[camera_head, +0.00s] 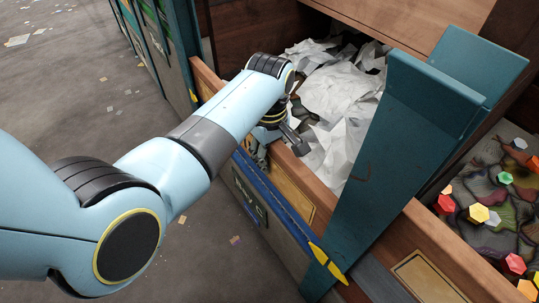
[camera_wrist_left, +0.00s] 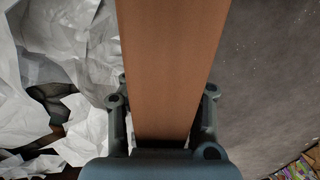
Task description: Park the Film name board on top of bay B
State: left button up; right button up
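I cannot make out the Film name board for sure. A dark panel with pale, hard-to-read letters (camera_head: 247,198) is on the outer front of the paper-filled bay, below its wooden rim. My left gripper (camera_head: 272,150) is at this rim, pointing down, partly hidden by my own wrist. In the left wrist view my left gripper (camera_wrist_left: 164,105) has its fingers spread, one on each side of a brown wooden plank (camera_wrist_left: 170,60). I cannot tell whether they press on it. No letter marking bay B is readable. My right gripper is out of view.
Crumpled white paper (camera_head: 340,90) fills the bay. A tall teal divider (camera_head: 375,165) stands right of it, beside a bay of coloured pieces (camera_head: 490,205). A blue rail with a yellow tip (camera_head: 285,212) runs along the front. The grey floor (camera_head: 75,85) at left holds only scattered scraps.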

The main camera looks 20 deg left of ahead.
pick_arm(q)
grip_shut()
jog(key=shift+w+r, duration=0.1)
jog(key=shift+r, duration=0.05)
notch_tip(320, 180, up, 7)
jog(key=p, duration=0.7)
jog(key=shift+w+r, duration=0.1)
jog(key=shift+r, duration=0.05)
notch_tip(320, 180, up, 3)
jog(key=p, duration=0.3)
notch_tip(320, 180, up, 36)
jog(key=p, duration=3.6)
jog(key=shift+f+p, duration=0.25)
jog(key=shift+p, duration=0.15)
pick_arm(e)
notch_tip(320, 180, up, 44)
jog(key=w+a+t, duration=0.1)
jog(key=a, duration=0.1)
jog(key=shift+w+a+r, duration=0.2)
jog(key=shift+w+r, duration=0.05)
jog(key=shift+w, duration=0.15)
